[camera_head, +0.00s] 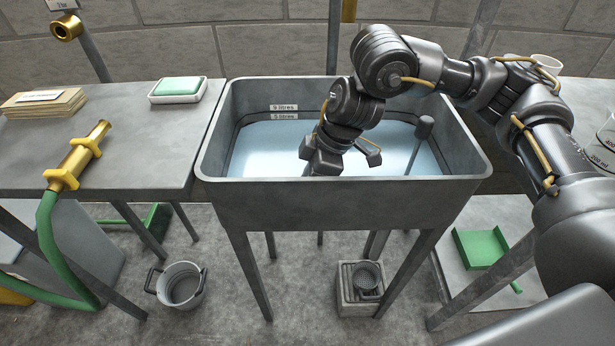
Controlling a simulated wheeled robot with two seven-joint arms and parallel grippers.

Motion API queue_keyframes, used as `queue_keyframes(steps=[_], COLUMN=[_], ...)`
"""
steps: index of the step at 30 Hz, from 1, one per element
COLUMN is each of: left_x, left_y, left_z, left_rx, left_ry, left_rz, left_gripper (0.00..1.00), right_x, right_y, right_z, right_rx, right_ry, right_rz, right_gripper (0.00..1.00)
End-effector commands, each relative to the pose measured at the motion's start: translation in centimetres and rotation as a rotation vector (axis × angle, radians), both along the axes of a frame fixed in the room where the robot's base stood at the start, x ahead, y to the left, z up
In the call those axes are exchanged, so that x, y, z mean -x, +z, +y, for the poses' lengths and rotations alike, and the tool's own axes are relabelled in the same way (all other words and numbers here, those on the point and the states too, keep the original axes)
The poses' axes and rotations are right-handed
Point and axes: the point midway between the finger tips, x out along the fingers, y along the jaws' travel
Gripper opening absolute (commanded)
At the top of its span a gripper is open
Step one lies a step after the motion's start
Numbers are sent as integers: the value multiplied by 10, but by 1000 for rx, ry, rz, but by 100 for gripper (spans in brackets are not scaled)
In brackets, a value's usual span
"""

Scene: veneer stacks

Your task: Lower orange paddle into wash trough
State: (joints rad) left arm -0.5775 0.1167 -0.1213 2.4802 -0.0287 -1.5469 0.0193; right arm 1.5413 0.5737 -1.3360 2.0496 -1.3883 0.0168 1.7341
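The wash trough (350,196) is a grey metal basin on legs, with pale blue water inside and litre marks on its back wall. No orange paddle shows in the view. My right gripper (347,160) reaches in from the right and hangs over the trough's middle, pointing down. Its two fingers are spread apart, and I see nothing between them. The lower fingertips are near the front rim in the picture, and I cannot tell how close they are to the water. A grey rod with a thick knob (424,128) stands in the trough to the right of the gripper. My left gripper is out of view.
The left bench holds a brass hose nozzle (83,155) on a green hose, a green sponge in a white dish (178,89) and stacked veneer sheets (43,104). A grey bucket (182,287) stands on the floor. Measuring cups (603,143) stand at right.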

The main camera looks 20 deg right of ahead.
Motion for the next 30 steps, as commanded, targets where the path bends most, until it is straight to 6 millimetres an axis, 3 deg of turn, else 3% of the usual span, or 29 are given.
queue_keyframes(steps=[30], left_x=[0], left_y=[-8], left_z=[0], left_rx=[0], left_ry=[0], left_rz=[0], left_gripper=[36], right_x=[0], right_y=[-16], right_z=[0], right_rx=[0], right_ry=[0], right_rz=[-1], right_gripper=[0])
